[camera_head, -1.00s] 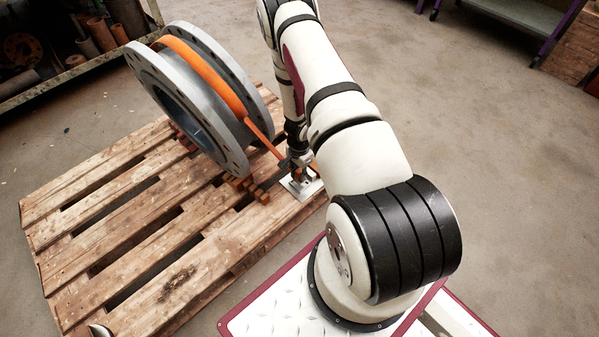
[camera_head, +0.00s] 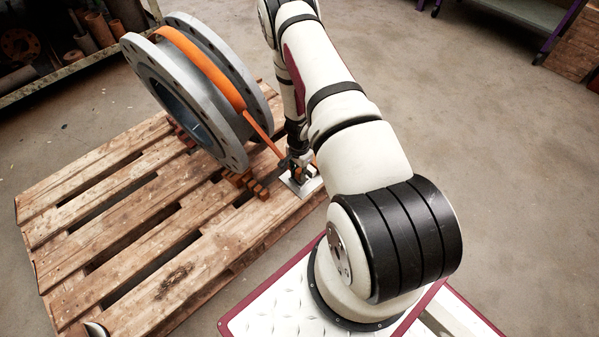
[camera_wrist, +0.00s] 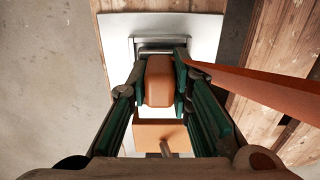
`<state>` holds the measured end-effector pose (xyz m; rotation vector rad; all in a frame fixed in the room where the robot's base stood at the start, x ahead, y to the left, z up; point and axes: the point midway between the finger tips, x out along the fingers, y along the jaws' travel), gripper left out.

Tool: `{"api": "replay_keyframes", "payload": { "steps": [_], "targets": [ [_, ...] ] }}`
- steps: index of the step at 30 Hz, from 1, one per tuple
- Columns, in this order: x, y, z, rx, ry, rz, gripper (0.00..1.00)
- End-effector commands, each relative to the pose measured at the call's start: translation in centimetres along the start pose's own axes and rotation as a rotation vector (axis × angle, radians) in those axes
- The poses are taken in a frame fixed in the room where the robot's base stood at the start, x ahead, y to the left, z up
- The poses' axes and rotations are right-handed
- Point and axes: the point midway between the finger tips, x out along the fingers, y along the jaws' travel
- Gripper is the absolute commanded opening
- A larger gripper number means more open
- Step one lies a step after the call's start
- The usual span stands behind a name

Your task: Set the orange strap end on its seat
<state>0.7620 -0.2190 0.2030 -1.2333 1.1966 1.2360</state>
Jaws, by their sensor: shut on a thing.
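My gripper (camera_wrist: 160,82) is shut on the orange strap end (camera_wrist: 159,88), a blocky orange piece between its green-lined fingers. In the wrist view it is over a pale metal plate (camera_wrist: 115,38) with a raised metal bracket (camera_wrist: 160,44) just beyond the fingertips. I cannot tell whether the strap end touches the plate. The orange strap (camera_wrist: 265,88) runs off to the right; in the head view it climbs onto the grey flanged pipe (camera_head: 236,155). The head view shows my gripper (camera_head: 297,172) low over the plate (camera_head: 311,187), partly hiding it.
The pipe stands on a wooden pallet (camera_head: 110,240), with small wooden blocks (camera_head: 247,184) under it. The plate lies at the pallet's right edge. A shelf with pipe pieces (camera_head: 95,30) is at the back left. Concrete floor is open to the right.

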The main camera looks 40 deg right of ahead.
Motion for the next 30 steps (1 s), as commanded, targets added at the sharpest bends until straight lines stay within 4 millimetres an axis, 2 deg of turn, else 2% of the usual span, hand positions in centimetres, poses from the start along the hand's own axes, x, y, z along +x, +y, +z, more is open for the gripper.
{"api": "replay_keyframes", "payload": {
  "steps": [15,16,19,30],
  "targets": [
    [0.75,-0.01,0.00,0.000,0.000,0.000,0.00],
    [0.76,-0.01,0.00,0.000,0.000,0.000,0.22],
    [0.71,-0.02,0.00,0.000,0.000,0.000,0.43],
    [0.31,-0.04,-0.02,-0.001,0.001,-0.001,0.43]
  ]
}}
